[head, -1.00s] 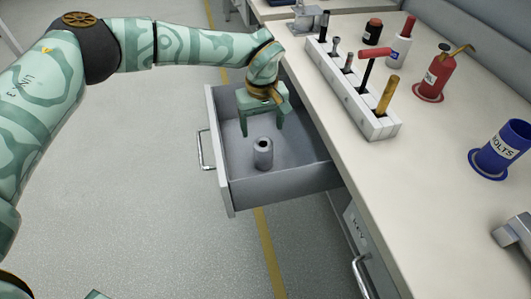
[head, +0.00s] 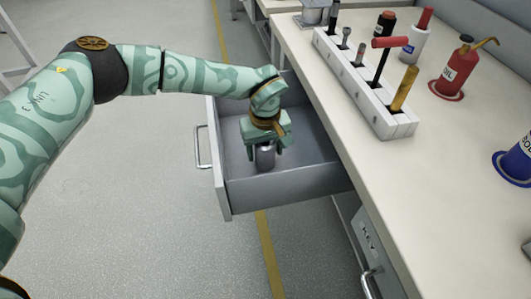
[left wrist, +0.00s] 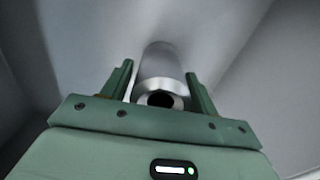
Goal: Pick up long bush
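The long bush (head: 265,159), a grey metal cylinder with a hole in its top, stands upright in the open drawer (head: 290,188). My left gripper (head: 264,150) points down into the drawer, right over the bush. In the left wrist view the bush (left wrist: 162,75) lies between the two green fingers of my left gripper (left wrist: 160,82). The fingers are apart, one on each side of it, with a small gap visible. My right gripper does not show in these views.
The drawer's front and side walls stand close around my left gripper. The bench top (head: 345,160) is to the right, with a white tool rack (head: 362,88), a red oil can (head: 457,70) and a blue bolts container (head: 518,158).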

